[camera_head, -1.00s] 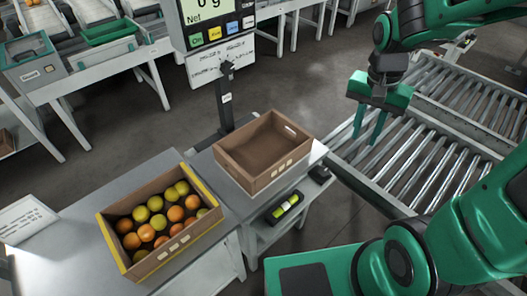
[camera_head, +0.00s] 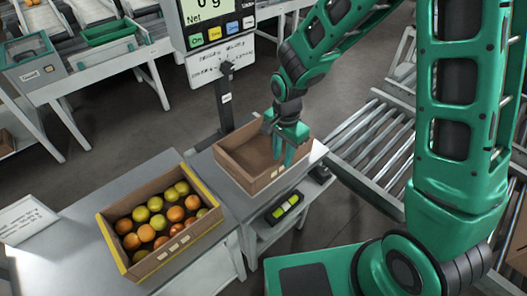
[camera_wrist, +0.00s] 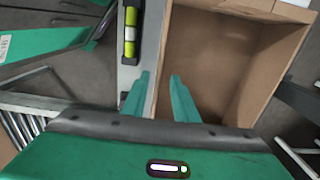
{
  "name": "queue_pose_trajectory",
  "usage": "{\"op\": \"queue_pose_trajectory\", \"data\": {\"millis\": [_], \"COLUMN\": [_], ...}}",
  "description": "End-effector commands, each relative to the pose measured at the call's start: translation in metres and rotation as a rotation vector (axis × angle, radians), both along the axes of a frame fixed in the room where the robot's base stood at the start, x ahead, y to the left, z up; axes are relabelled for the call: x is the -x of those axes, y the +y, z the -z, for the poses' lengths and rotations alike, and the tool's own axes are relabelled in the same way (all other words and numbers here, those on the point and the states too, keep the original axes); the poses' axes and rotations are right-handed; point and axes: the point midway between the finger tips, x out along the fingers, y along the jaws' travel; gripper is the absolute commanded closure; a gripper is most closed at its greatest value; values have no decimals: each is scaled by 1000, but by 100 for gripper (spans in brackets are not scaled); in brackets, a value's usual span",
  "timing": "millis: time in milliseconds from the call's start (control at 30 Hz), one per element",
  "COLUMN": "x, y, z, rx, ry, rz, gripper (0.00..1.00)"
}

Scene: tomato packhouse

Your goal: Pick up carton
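An empty brown carton (camera_head: 240,152) stands upright on the small weighing table; it also shows in the wrist view (camera_wrist: 215,65). My gripper (camera_head: 283,158) is at the carton's right end, pointing down. In the wrist view its fingers (camera_wrist: 159,86) are spread apart, one over the inside of the carton and one outside, with the carton's wall running between them. The fingers look open, with a gap to the wall. I cannot tell how deep the tips reach. A second carton (camera_head: 113,238), full of orange and green-yellow tomatoes, stands on the left table.
A scale display (camera_head: 208,12) on a post (camera_head: 227,105) rises just behind the empty carton. A roller conveyor (camera_head: 375,135) lies to the right. A white sign (camera_head: 25,220) stands at left.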

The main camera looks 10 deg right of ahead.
Motion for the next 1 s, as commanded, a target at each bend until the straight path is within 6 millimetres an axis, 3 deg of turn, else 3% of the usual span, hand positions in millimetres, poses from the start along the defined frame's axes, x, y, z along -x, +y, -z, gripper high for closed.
{"op": "queue_pose_trajectory", "data": {"millis": [233,533,867,1000], "x": [0,-1,-2,-2], "y": [-3,-8,-8,-8], "z": [16,53,59,59], "rx": [1,1,0,-1], "ry": [2,2,-1,-1], "rz": [0,-1,-1,-1], "gripper": [73,73,73,100]}}
